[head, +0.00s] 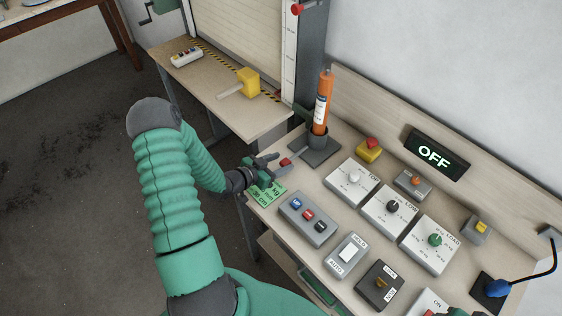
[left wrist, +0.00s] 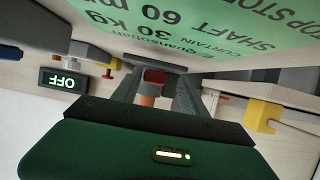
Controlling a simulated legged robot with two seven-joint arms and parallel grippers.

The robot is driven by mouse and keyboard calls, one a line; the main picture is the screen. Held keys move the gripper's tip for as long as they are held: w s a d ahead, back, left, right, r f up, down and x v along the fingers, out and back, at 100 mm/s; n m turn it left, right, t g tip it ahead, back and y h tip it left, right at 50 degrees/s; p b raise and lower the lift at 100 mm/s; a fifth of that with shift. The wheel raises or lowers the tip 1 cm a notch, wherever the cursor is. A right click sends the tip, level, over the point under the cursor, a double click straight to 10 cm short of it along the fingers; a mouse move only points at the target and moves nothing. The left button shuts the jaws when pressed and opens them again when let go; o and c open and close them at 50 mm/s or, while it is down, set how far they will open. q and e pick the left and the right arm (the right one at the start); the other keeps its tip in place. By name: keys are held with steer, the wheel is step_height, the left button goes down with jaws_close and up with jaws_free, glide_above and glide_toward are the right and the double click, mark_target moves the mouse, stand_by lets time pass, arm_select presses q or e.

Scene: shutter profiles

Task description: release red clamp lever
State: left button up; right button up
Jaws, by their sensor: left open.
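My left gripper (head: 282,163) is open at the near left corner of the control bench, by the green card. A small red piece (head: 286,161) lies between its fingertips, apart from both as far as I can tell. A second red handle (head: 297,8) sits high on the scale post at the top of the head view. I cannot tell for certain which is the clamp lever. My right gripper does not show clearly.
An orange tube (head: 322,103) stands in a dark holder just beyond the gripper. A green card (head: 266,193) lies below it. Button and knob boxes (head: 307,219) fill the bench to the right. An OFF display (head: 433,153) is on the back panel. A yellow block (head: 248,82) is on the far table.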

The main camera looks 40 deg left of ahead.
arm_select(q)
steer(key=shift+w+d+f, duration=0.1)
steer(key=shift+w+d, duration=0.1)
steer(key=shift+w, duration=0.2)
steer(key=shift+d, duration=0.4)
steer(key=shift+c, duration=0.3)
steer(key=shift+d+r, duration=0.1)
steer(key=shift+r, duration=0.1)
steer(key=shift+c, duration=1.1)
steer(key=c, duration=0.5)
steer(key=shift+s+a+f, duration=0.1)
steer(key=shift+a+f, duration=0.05)
steer(key=shift+a, duration=0.2)
jaws_close()
steer(key=shift+s+d+f, duration=0.1)
